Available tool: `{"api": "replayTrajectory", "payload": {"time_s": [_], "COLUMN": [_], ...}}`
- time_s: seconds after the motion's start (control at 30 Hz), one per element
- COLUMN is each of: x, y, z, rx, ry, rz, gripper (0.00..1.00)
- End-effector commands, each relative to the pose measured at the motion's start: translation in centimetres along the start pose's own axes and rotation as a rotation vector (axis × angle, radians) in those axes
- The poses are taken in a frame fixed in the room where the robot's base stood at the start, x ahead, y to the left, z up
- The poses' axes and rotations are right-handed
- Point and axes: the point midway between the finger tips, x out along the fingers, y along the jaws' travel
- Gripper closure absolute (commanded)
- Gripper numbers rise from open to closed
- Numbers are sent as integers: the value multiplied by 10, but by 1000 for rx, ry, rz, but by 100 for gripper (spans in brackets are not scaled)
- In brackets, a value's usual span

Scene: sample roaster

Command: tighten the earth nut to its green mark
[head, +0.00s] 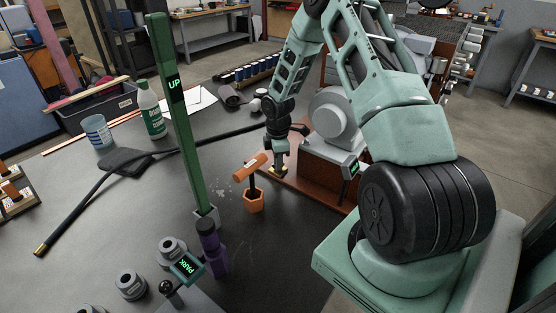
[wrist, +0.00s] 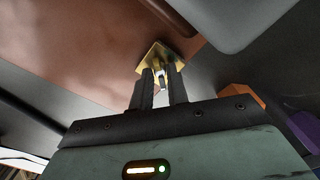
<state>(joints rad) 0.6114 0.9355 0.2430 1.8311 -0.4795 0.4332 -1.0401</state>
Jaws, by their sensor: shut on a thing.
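A small brass piece (head: 278,170), which looks like the earth nut on its square plate, sits at the front left edge of the roaster's brown base (head: 318,186). My gripper (head: 279,160) points down at it. In the wrist view, the two dark fingers of my gripper (wrist: 160,82) are shut on the nut, a small pale metal part (wrist: 161,80) between their tips. The square brass plate (wrist: 155,56) shows just beyond them. The fingers hide most of the nut. I cannot make out a green mark on it.
The grey roaster drum (head: 335,118) stands just right of my gripper. An orange-headed mallet (head: 250,167) stands in an orange hexagonal holder (head: 254,203) close on the left. A tall green post (head: 182,120) rises further left. The dark bench (head: 290,240) is clear in front.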

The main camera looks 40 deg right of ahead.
Motion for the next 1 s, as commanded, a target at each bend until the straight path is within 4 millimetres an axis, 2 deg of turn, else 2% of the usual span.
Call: {"api": "replayTrajectory", "payload": {"time_s": [0.7,0.83,1.0], "x": [-1,-1,-1], "y": [0,1,1], "z": [0,-1,0], "rx": [643,723,740], "ry": [0,1,1], "rz": [2,2,2], "gripper": [100,100,100]}}
